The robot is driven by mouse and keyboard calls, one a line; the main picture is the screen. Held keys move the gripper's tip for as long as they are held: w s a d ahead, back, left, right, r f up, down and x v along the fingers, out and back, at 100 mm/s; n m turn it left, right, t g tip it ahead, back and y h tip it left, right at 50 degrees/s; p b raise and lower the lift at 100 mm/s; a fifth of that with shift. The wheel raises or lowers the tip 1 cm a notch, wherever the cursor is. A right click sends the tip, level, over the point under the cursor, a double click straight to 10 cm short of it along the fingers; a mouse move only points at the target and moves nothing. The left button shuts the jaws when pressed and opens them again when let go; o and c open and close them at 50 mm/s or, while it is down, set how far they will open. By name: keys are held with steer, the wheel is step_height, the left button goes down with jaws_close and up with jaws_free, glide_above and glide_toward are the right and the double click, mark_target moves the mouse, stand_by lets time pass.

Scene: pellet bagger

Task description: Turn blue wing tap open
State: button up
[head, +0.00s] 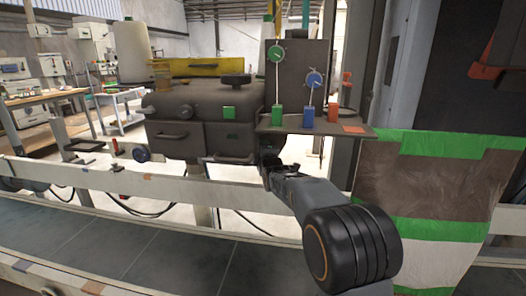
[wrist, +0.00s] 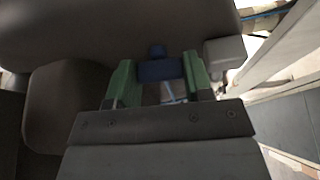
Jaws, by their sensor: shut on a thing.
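The blue wing tap (wrist: 160,70) shows in the wrist view, below the dark rounded machine body. Its wing lies crosswise between the two green fingers of my gripper (wrist: 158,84), which are shut on it from both sides. In the head view my gripper (head: 269,160) is at the lower right corner of the machine (head: 205,110), under the small shelf. The tap is hidden there behind my gripper, and I cannot tell its turn angle from that view.
Above my gripper a shelf (head: 350,130) carries green (head: 277,116), blue (head: 308,117) and red (head: 333,112) blocks. A pale rail (head: 150,188) runs in front of the machine. A grey box (wrist: 224,54) sits right of the tap. A green-and-brown sheet (head: 430,190) hangs at right.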

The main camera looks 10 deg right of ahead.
steer(key=shift+n, duration=0.7)
steer(key=o, duration=0.9)
steer(key=s, duration=1.3)
steer(key=shift+s, duration=0.4)
